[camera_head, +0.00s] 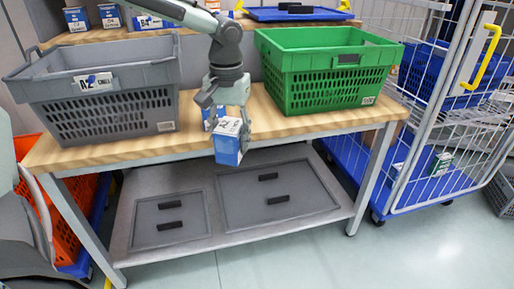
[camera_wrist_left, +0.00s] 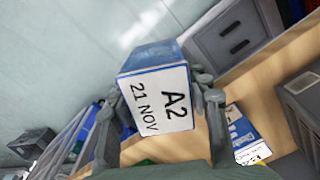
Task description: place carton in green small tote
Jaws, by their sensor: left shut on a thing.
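A blue and white carton (camera_head: 229,143) is held by my left gripper (camera_head: 232,118) at the front edge of the wooden table. In the left wrist view the carton (camera_wrist_left: 158,98) sits between the two fingers, its white label reading "A2 21 NOV" toward the camera. The left gripper (camera_wrist_left: 158,112) is shut on it. The green tote (camera_head: 330,75) stands on the table to the right of the gripper. Its inside floor is largely hidden by its front wall. My right gripper is not in view.
A grey tote (camera_head: 110,85) marked A2 stands on the table's left. Another blue and white carton (camera_wrist_left: 243,133) lies on the tabletop behind the held one. A wire cage trolley (camera_head: 440,120) stands right of the table. Several cartons and a blue tray (camera_head: 297,13) sit behind.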

